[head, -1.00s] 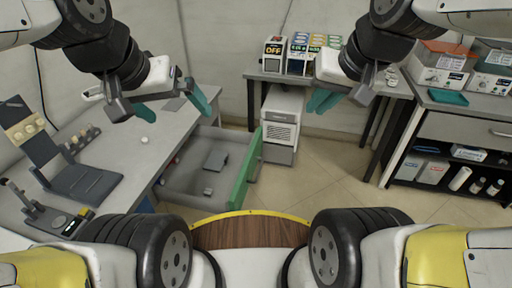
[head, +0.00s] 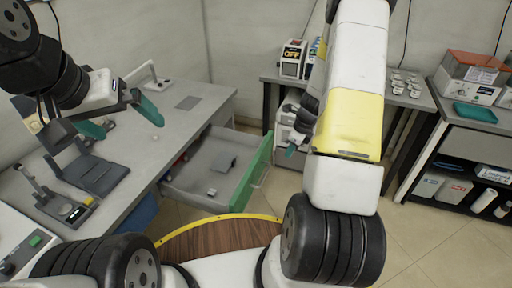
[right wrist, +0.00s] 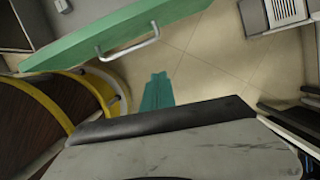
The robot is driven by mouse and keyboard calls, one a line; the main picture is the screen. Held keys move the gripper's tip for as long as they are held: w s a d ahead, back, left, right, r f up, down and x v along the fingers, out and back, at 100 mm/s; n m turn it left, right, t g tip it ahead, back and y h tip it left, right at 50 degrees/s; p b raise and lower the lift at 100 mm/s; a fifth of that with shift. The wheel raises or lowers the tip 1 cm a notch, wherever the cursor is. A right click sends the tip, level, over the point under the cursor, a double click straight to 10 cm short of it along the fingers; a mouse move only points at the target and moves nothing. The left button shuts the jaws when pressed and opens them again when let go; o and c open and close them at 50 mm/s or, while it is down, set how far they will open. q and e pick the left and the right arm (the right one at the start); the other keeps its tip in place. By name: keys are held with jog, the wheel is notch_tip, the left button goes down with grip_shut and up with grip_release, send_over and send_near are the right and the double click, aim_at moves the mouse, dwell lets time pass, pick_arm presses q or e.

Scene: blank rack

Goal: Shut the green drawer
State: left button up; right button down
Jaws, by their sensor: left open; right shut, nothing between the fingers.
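The green drawer stands pulled out from the desk, with its green front (head: 254,172) facing right and its grey inside showing. In the right wrist view the green front (right wrist: 75,48) crosses the top left, with its pale bar handle (right wrist: 128,44). My left gripper (head: 120,118) is open and empty above the desk.
The desk (head: 195,118) carries a dark stand and a small device. A white cabinet (head: 284,132) stands under the back table, behind my right gripper. A shelf unit (head: 455,150) is at the right. Floor between is clear.

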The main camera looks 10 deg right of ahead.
jog(key=w+a+f, duration=0.2)
jog(key=f, duration=0.3)
jog(key=w+a+f+m, duration=0.1)
jog(key=w+a+f, duration=0.1)
jog(key=f, duration=0.3)
jog(key=shift+w+f, duration=0.25)
